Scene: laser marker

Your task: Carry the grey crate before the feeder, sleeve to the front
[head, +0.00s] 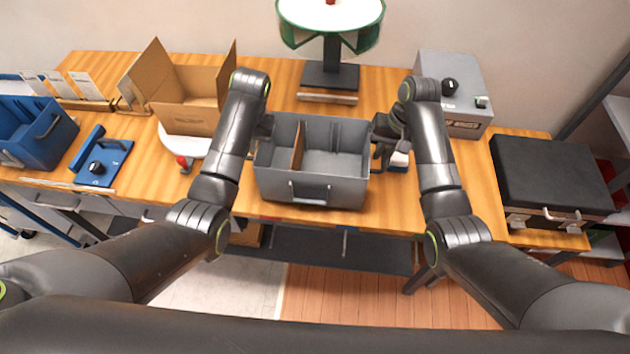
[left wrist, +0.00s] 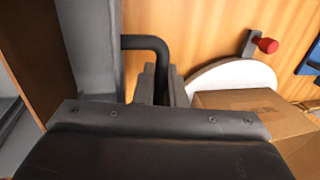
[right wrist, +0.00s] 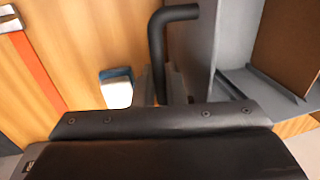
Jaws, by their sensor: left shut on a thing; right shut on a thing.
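The grey crate (head: 270,178) is in the middle of the head view, upright, with a brown divider (head: 297,146) inside. A pale framed fitting, perhaps the sleeve (head: 309,194), is on the wall facing me. My left gripper (left wrist: 157,84) is shut on the crate's black side handle (left wrist: 146,43). My right gripper (right wrist: 167,84) is shut on the opposite black handle (right wrist: 172,15). In the head view my arms partly hide both grips. I cannot tell if the crate touches the table. Behind it stands a green-rimmed round device, perhaps the feeder (head: 330,75).
The wooden table (head: 455,200) carries a cardboard box (head: 185,118) at left and a grey control box (head: 455,95) at right. A blue bin (head: 35,130), a blue fixture (head: 100,165) and a black case (head: 550,170) stand further out. A small blue-and-white item (right wrist: 116,90) is near my right gripper.

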